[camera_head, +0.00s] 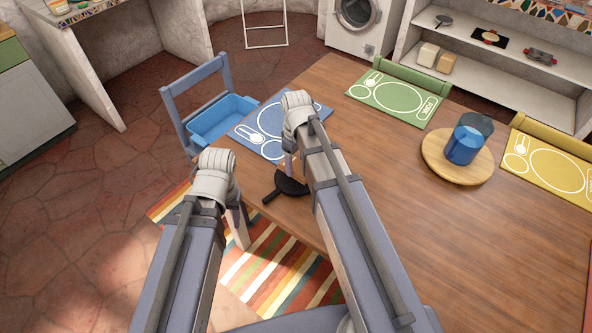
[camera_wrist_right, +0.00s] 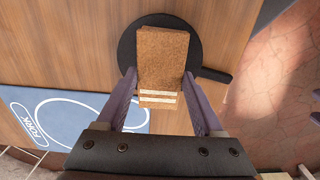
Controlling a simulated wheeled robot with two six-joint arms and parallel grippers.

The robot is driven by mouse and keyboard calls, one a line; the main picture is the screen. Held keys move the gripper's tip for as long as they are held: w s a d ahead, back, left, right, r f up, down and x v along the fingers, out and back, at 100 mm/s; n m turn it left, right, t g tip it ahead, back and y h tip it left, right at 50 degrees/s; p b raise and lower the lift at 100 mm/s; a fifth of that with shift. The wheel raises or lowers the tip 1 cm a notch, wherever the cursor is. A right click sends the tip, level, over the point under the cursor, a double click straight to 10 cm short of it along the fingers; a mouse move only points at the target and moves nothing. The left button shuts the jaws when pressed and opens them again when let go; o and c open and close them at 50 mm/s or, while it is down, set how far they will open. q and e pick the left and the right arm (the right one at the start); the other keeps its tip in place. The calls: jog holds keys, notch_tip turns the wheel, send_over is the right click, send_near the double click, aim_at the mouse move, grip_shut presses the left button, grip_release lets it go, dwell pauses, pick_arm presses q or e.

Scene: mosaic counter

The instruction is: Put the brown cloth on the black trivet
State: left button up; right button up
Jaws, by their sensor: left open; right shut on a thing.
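The brown cloth (camera_wrist_right: 163,55) is a folded, flat rectangle with pale stripes at its near end. My right gripper (camera_wrist_right: 163,103) is shut on that striped end, one finger on each side. The cloth overlaps the round black trivet (camera_wrist_right: 128,52); I cannot tell whether it touches it or hangs just above. The trivet lies on the table near its edge and also shows in the head view (camera_head: 291,184), under my right gripper (camera_head: 289,168). The cloth is hidden there. My left gripper (camera_head: 243,213) is open, mostly hidden by its wrist, low beside the table edge.
A blue placemat (camera_head: 252,134) lies behind the trivet, with a blue chair (camera_head: 171,103) and blue bin (camera_head: 222,121) beyond the edge. A green placemat (camera_head: 392,98), a yellow placemat (camera_head: 548,160) and a round board (camera_head: 433,160) with a blue pitcher (camera_head: 463,147) stand further right. The table's middle is clear.

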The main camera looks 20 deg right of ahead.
aim_at(296, 165)
jog(key=shift+f+b, duration=0.8)
jog(key=shift+f, duration=0.45)
jog(key=shift+f, duration=0.25)
jog(key=o, duration=1.3)
jog(key=shift+r, duration=0.1)
notch_tip(296, 165, up, 12)
jog(key=p, duration=1.2)
jog(key=s+a+m+h, duration=0.1)
jog(key=s+a+m, duration=0.2)
jog(key=s+a, duration=0.7)
jog(key=s, duration=0.4)
jog(key=shift+s+a+r+m, duration=0.15)
jog(key=shift+a+r+m, duration=0.1)
jog(key=shift+m, duration=0.15)
